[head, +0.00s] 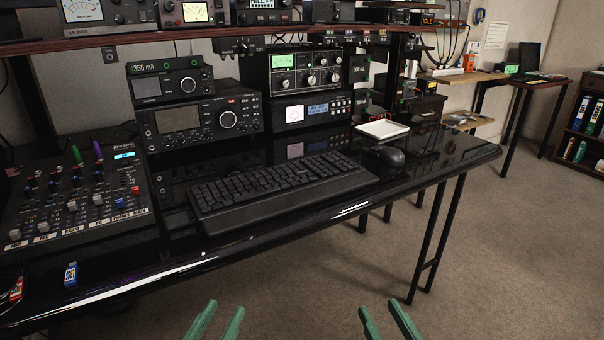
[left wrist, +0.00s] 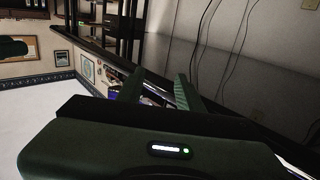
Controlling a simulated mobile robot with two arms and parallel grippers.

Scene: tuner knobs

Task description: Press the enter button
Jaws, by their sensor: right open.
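A black keyboard (head: 275,184) lies on the glossy black desk, in the middle of the head view. Its single keys are too small to read, so I cannot pick out the enter button. My left gripper (head: 217,318) is at the bottom edge of the head view, in front of the desk and apart from the keyboard. Its two green fingers are spread with nothing between them; they also show in the left wrist view (left wrist: 157,88). My right gripper (head: 387,318) is at the bottom edge further right, open and empty, also apart from the keyboard.
A mixer (head: 75,205) stands at the left, radios (head: 205,120) behind. A shelf (head: 180,35) overhangs the back of the desk (head: 440,160). The floor right of the desk is clear.

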